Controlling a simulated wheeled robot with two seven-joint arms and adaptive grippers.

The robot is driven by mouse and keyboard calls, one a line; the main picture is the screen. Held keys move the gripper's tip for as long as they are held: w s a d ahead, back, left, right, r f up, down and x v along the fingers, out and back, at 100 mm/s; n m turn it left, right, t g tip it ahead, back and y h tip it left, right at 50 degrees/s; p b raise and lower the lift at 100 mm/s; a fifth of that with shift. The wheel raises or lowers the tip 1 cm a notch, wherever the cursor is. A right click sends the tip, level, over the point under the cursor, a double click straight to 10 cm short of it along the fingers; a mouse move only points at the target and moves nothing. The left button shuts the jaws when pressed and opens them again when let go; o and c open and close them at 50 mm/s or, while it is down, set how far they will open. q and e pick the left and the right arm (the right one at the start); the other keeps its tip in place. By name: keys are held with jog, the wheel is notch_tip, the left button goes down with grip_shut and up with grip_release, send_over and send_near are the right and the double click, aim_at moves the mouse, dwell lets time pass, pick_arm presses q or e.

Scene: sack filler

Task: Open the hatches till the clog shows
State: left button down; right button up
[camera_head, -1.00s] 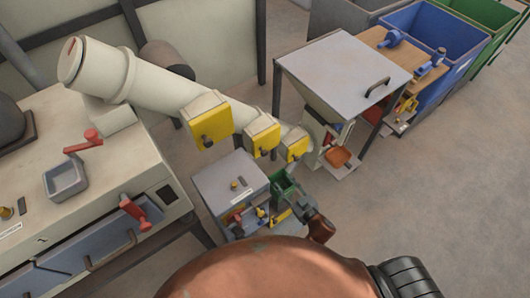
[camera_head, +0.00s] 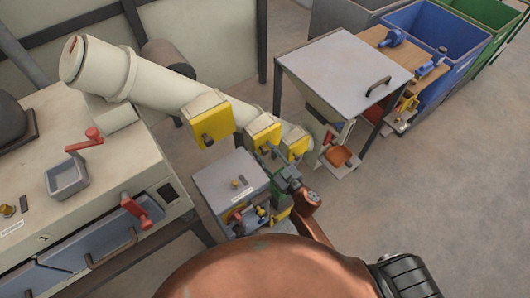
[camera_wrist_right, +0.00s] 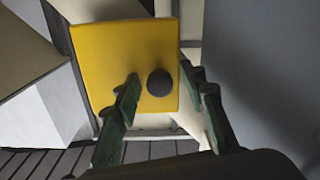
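A pale sloping tube (camera_head: 160,82) carries three closed yellow hatches with dark knobs: a left hatch (camera_head: 211,118), a middle hatch (camera_head: 263,134) and a right hatch (camera_head: 297,144). My right gripper (camera_head: 272,155) is just below the middle and right hatches. In the right wrist view its green fingers (camera_wrist_right: 160,74) are spread, one on each side of a dark round knob (camera_wrist_right: 159,83) on a yellow hatch (camera_wrist_right: 105,55). I cannot tell whether they touch the knob, or for certain which hatch this is. No clog shows. My left gripper is out of view.
A grey box (camera_head: 229,184) with small coloured parts stands below the tube. A lidded hopper (camera_head: 340,65) is at the tube's lower end. A machine with red handles (camera_head: 136,208) stands at left, and bins, one blue (camera_head: 445,35), at back right. Floor at right is clear.

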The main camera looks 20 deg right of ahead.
jog(key=shift+c, duration=0.4)
grip_shut()
dwell(0.4)
